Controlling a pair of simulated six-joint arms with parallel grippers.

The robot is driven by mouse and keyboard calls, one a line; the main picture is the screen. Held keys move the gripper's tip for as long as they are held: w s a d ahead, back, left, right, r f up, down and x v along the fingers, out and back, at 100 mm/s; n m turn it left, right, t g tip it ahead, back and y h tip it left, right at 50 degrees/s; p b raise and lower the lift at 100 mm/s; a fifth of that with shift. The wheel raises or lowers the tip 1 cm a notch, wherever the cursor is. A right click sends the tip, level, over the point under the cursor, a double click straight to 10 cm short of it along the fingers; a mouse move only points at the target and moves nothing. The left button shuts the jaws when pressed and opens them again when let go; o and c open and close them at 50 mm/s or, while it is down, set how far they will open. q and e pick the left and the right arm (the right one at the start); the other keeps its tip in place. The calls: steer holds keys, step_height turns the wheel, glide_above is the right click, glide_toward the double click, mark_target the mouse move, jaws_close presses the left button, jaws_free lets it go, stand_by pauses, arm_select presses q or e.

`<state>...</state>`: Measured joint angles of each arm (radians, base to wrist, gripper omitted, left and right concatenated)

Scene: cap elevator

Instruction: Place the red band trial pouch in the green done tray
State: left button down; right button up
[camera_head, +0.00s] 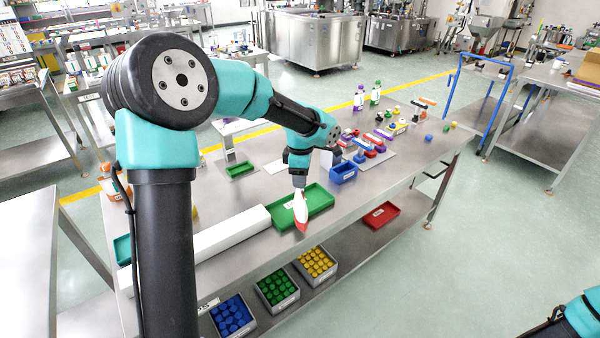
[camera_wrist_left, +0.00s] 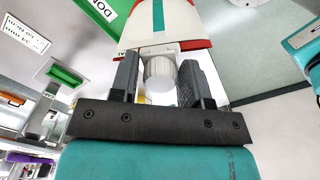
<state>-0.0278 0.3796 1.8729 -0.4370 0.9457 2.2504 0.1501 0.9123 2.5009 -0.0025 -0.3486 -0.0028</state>
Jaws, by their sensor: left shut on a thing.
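My left gripper (camera_head: 299,184) is shut on the white spout of the red band pouch (camera_head: 300,208). The pouch is white with red at its lower end and hangs down from the fingers. In the left wrist view, the pouch (camera_wrist_left: 160,22) shows a teal stripe and red edges, with the spout between the two fingers (camera_wrist_left: 160,85). The green done tray (camera_head: 322,197) lies on the bench behind the pouch in the head view; the pouch's lower end overlaps its front edge. A green labelled corner (camera_wrist_left: 105,8) shows beside the pouch. My right gripper is out of view.
A long white box (camera_head: 225,233) adjoins the green tray on the left. A blue bin (camera_head: 343,173) stands behind it to the right, near several coloured items. A smaller green tray (camera_head: 240,169) is farther back. A red tray (camera_head: 380,215) and bins of caps (camera_head: 277,288) sit lower down.

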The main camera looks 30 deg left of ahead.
arm_select(q)
steer(key=w+a, duration=0.5)
steer(key=w, duration=0.4)
steer(key=shift+a+f, duration=0.15)
steer(key=shift+f, duration=0.3)
steer(key=shift+w+a+f, duration=0.1)
steer(key=shift+w+f, duration=0.05)
steer(key=shift+f, duration=0.75)
steer(key=shift+w+a+f, duration=0.1)
steer(key=shift+f, duration=0.95)
steer(key=c, duration=0.6)
jaws_free()
